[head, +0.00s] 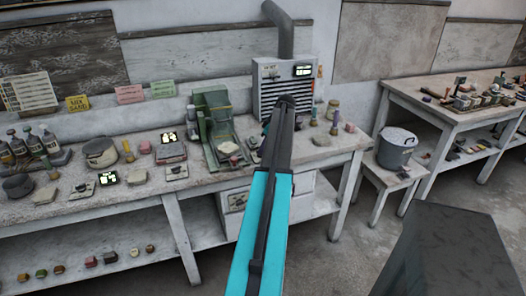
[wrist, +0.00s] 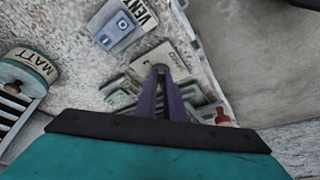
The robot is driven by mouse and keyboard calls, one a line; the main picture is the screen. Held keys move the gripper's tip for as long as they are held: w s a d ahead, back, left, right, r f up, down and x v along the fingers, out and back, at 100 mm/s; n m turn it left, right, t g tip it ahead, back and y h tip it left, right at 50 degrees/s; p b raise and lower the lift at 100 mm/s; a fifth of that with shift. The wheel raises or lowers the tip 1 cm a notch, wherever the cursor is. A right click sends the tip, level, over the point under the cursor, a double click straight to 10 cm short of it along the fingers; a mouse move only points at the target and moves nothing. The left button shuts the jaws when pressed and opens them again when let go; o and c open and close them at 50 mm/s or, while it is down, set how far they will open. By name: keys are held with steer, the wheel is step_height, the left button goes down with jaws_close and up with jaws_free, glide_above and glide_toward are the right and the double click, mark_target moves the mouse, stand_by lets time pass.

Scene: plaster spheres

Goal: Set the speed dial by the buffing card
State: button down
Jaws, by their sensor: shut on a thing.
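My gripper (wrist: 160,72) shows in the wrist view with its purple fingers closed together on a small dark knob on a pale plate (wrist: 172,54). The knob is mostly hidden by the fingertips, and I cannot see a pointer or scale, so its setting is not readable. In the head view my teal and black arm reaches over the bench and hides the gripper and knob. On the wall are a cream lined card (head: 28,92), a yellow card (head: 78,103), a pink card (head: 130,94) and a green card (head: 162,88). I cannot tell which is the buffing card.
A blue switch plate marked VENT (wrist: 122,28) is up-left of the knob. A jar marked MATT (wrist: 28,76) stands at left, and a small red-topped thing (wrist: 222,117) at right. A green machine (head: 213,125) and vented grey unit (head: 283,85) stand on the cluttered bench.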

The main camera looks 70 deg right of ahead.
steer(key=n, duration=0.1)
steer(key=n+y+b, duration=0.1)
steer(key=n, duration=0.2)
steer(key=shift+d+n+y, duration=0.3)
steer(key=shift+y, duration=0.1)
steer(key=c, duration=1.9)
jaws_free()
steer(key=shift+o, duration=0.2)
steer(key=b+v, duration=0.2)
steer(key=v, duration=1.1)
steer(key=shift+r+b, duration=0.35)
steer(key=shift+r, duration=0.1)
steer(key=shift+w+d, duration=0.1)
steer(key=shift+d, duration=0.05)
